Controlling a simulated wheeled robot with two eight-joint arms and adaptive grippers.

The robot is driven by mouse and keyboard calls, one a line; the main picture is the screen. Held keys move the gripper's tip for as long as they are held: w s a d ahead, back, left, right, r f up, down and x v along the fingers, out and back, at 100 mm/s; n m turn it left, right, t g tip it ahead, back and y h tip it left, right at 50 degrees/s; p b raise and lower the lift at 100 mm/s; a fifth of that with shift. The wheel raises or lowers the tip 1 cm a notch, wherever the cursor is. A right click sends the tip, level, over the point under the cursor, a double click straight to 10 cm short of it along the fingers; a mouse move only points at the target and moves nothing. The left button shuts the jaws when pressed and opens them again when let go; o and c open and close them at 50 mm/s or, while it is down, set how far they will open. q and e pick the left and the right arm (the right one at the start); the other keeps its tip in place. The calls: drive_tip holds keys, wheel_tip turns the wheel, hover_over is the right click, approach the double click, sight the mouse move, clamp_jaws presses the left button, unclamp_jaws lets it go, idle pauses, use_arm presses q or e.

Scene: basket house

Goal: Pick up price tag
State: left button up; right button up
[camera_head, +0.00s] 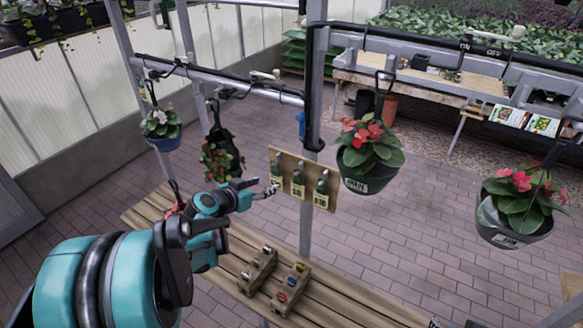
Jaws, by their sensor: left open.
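A wooden board (303,181) is fixed at the metal post, with several dark green items hanging on it in a row. Each has a small yellowish tag at its lower end; the right one (320,199) and the middle one (298,191) show clearly. My left gripper (271,191) is open at the left edge of the board, close to the left tag. Its fingertips overlap that tag in the picture, and I cannot tell whether they touch it. My right gripper is not in view.
A slatted wooden bench (345,303) lies below, bearing two small wooden holders (258,268) with coloured pieces. Red-flowered pots hang at right, the nearer-to-board pot (366,186) just beside it. A blue pot (164,144) and a dark pot hang at left. Metal rails run above.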

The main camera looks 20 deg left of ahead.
sight(275, 173)
use_arm(q)
drive_tip(key=w+f, duration=0.1)
drive_tip(key=w, duration=0.1)
drive_tip(key=w+a, duration=0.1)
drive_tip(key=w, duration=0.2)
drive_tip(key=w+f+b, duration=0.1)
drive_tip(key=w, duration=0.2)
drive_tip(key=shift+w+a+f, duration=0.2)
drive_tip(key=shift+f, duration=0.1)
drive_tip(key=c, duration=0.9)
